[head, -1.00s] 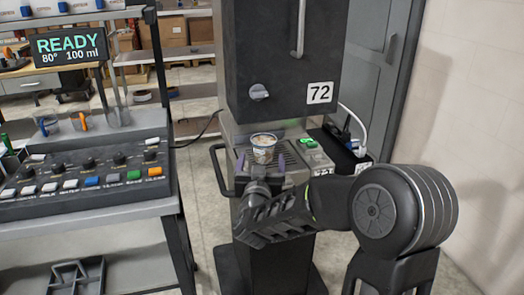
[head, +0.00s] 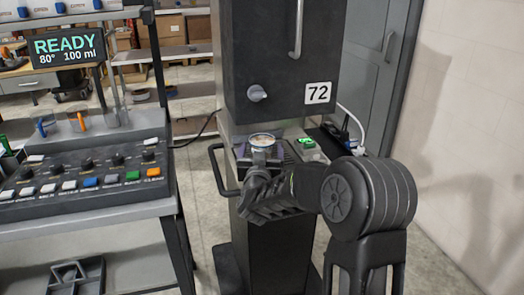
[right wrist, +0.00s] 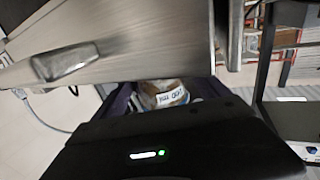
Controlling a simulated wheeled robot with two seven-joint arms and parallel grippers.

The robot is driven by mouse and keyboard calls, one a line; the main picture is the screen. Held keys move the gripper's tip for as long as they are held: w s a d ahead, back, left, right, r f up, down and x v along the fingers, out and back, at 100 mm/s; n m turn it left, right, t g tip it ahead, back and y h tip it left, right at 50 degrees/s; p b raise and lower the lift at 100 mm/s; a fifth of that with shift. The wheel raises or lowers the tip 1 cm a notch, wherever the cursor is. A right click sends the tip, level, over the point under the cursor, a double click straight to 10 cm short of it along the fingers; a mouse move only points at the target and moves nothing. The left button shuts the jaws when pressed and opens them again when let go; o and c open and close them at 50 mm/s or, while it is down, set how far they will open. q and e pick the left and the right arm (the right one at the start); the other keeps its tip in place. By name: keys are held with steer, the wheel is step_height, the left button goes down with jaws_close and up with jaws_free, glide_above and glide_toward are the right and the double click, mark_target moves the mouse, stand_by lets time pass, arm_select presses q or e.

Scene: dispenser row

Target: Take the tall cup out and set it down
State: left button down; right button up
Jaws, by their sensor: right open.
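The tall cup (head: 263,138) is pale, with its open top and brownish contents showing. It stands upright on the machine's tray (head: 291,153), and my right gripper hides its lower part in the head view. My right gripper (head: 262,151) is open, close in front of the cup, with its purple fingers reaching along the sides. In the right wrist view, the cup (right wrist: 164,95) with a printed label shows just beyond the gripper body, near a purple finger (right wrist: 121,101). Whether the fingers touch the cup cannot be told. My left gripper is out of view.
The black machine housing (head: 283,55) marked 72 overhangs the cup from behind. A button console (head: 85,170) stands at left. Floor shows between.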

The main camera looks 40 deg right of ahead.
steer(key=shift+w+d, duration=0.45)
steer(key=shift+w, duration=0.05)
steer(key=shift+c, duration=0.3)
steer(key=c, duration=1.6)
